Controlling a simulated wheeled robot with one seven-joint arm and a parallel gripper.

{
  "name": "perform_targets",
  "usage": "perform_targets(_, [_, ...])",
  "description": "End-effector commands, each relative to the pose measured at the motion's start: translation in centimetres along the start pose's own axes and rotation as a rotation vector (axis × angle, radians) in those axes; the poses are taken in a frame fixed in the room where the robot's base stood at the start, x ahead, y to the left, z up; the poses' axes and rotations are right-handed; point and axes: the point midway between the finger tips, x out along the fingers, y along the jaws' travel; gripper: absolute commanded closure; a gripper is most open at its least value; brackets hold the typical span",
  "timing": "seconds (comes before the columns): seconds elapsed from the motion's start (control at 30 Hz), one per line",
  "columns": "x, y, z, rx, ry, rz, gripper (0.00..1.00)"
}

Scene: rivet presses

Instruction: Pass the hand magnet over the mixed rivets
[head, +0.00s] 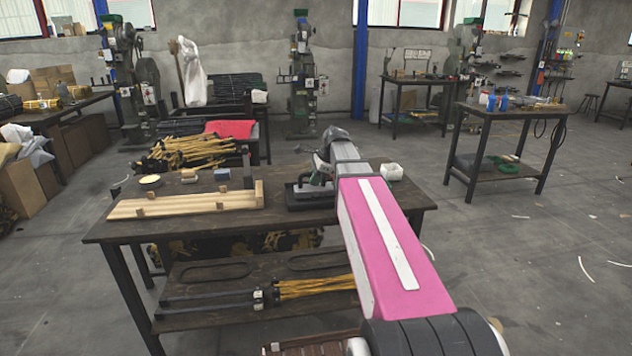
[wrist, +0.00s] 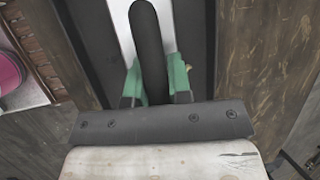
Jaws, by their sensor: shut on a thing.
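My gripper (wrist: 154,88) has green fingertips, one on each side of a black rounded bar. This bar looks like the handle of the hand magnet (wrist: 146,35), and the fingers are shut on it. A pale strip and a dark surface lie beneath the bar. In the head view my gripper (head: 319,176) is low over a black tray (head: 302,203) on the dark workbench (head: 375,210). My arm hides part of the tray. I cannot make out the mixed rivets in either view.
Left of the tray are a long wooden board with blocks (head: 185,201), a small grey block (head: 222,174) and a round yellow-topped tin (head: 150,182). A white container (head: 392,172) stands right of my arm. Yellow-and-black bundles (head: 185,153) lie beyond the bench's left end.

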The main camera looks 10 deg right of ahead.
Motion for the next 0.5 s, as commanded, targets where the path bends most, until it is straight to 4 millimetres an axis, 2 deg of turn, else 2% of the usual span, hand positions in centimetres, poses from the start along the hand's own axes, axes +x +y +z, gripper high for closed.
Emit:
perform_targets(0.03, [0.1, -0.8, 0.0, 0.0, 0.0, -0.001, 1.0])
perform_targets(0.33, [0.6, -3.6, -0.2, 0.0, 0.0, 0.0, 1.0])
perform_targets(0.5, [-1.1, -3.7, 0.5, -0.001, 0.0, -0.003, 1.0])
